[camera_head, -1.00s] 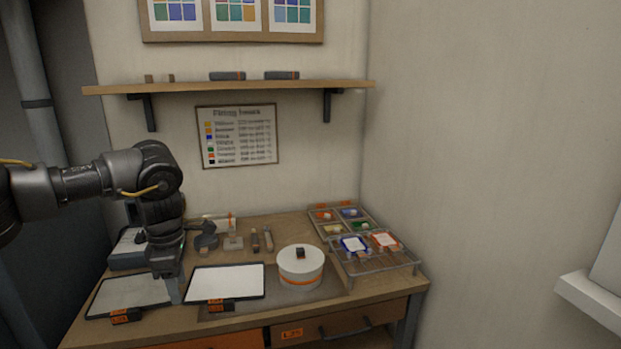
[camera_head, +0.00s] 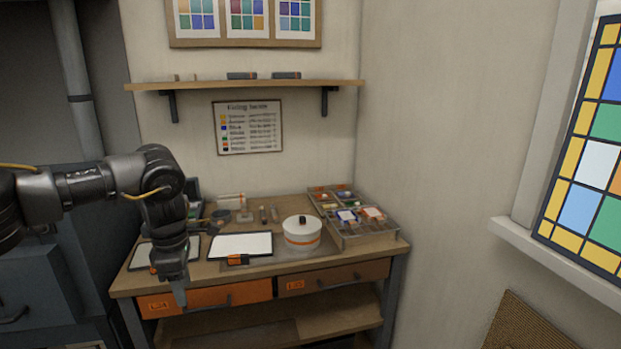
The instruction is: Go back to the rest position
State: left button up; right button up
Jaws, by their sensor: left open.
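My left arm comes in from the left and bends down at the elbow. My left gripper (camera_head: 180,292) points down in front of the workbench's (camera_head: 255,265) front edge, over the orange drawer at its left end. It is open, and I see nothing held in it. My right gripper is out of view.
On the bench are a white tile (camera_head: 240,245), a dark-framed plate (camera_head: 140,258) partly behind my arm, a round white pot (camera_head: 301,233) and a sorting tray (camera_head: 378,231). A shelf (camera_head: 240,86) hangs above. A stained-glass window (camera_head: 600,150) is at right.

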pick_arm(q)
jog(key=w+d+f+n+h, duration=0.3)
jog(key=d+f+n+h, duration=0.6)
jog(key=d+f, duration=1.25)
jog(key=s+f+n+t, duration=0.2)
jog(key=f+n+t, duration=0.1)
jog(key=f+n, duration=0.55)
jog(key=s+f+n+t, duration=0.2)
jog(key=f+n, duration=0.6)
jog(key=f, duration=0.2)
jog(key=s+a+f+n+y, duration=0.3)
jog(key=s+a+f+n, duration=0.3)
jog(key=s+f, duration=0.45)
jog(key=s+a+f+n+y, duration=0.2)
jog(key=s+a+f+n, duration=0.3)
jog(key=s+f+n, duration=0.45)
jog(key=s+a+f+n+g+y, duration=0.1)
jog(key=s+a+f+n, duration=0.1)
jog(key=s, duration=0.8)
jog(key=s+a+f+n+g+y, duration=0.1)
jog(key=s+a+f+n, duration=0.2)
jog(key=s, duration=0.8)
jog(key=s+a+f+n+g+y, duration=0.2)
jog(key=s+a+f, duration=0.3)
jog(key=s, duration=0.5)
jog(key=shift+s+a+n, duration=0.15)
jog(key=shift+s+n, duration=0.1)
jog(key=shift+n, duration=0.05)
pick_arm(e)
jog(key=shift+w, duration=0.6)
